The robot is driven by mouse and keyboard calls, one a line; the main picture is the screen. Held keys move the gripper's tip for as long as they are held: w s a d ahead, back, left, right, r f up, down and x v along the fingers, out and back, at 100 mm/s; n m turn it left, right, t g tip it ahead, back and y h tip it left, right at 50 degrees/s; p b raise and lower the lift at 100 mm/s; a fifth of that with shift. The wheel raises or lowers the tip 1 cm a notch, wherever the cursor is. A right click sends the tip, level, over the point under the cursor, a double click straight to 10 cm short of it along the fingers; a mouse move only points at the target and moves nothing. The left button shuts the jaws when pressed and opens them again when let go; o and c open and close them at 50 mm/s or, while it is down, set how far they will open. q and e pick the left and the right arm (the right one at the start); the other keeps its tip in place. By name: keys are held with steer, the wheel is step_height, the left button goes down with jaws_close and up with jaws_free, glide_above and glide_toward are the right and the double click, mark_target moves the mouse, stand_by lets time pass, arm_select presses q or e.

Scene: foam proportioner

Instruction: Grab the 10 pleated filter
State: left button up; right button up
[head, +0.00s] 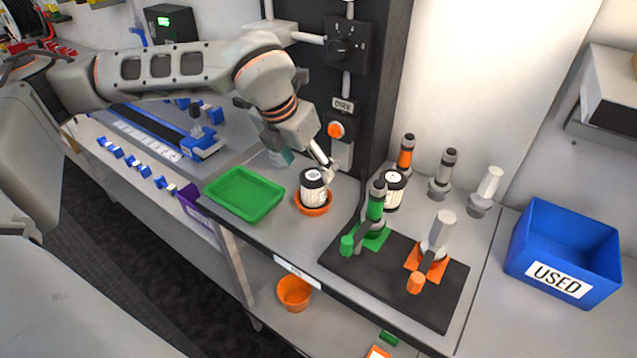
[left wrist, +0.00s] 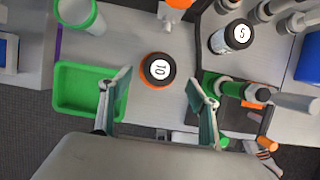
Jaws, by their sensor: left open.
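The filter marked 10 (left wrist: 158,69) shows in the left wrist view with a black top and a white round label. In the head view the same black-and-white filter (head: 314,188) stands upright in a shallow orange dish (head: 313,208) on the grey bench. My left gripper (head: 307,163) is open just above and behind it. In the left wrist view its two teal-padded fingers (left wrist: 160,92) are spread wide, with the filter ahead between them and apart from both. My right gripper is not in view.
A second filter, marked 5 (left wrist: 238,36), stands behind the green valve (head: 375,208). A green tray (head: 245,193) lies left of the dish. A black mat (head: 395,290), an orange-based valve (head: 436,240) and a blue USED bin (head: 565,245) are on the right.

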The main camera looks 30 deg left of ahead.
mark_target(312, 176)
arm_select(q)
steer(key=shift+f, duration=0.75)
steer(key=x, duration=0.5)
steer(key=shift+w, duration=0.2)
steer(key=shift+r, duration=0.1)
steer(key=c, duration=1.3)
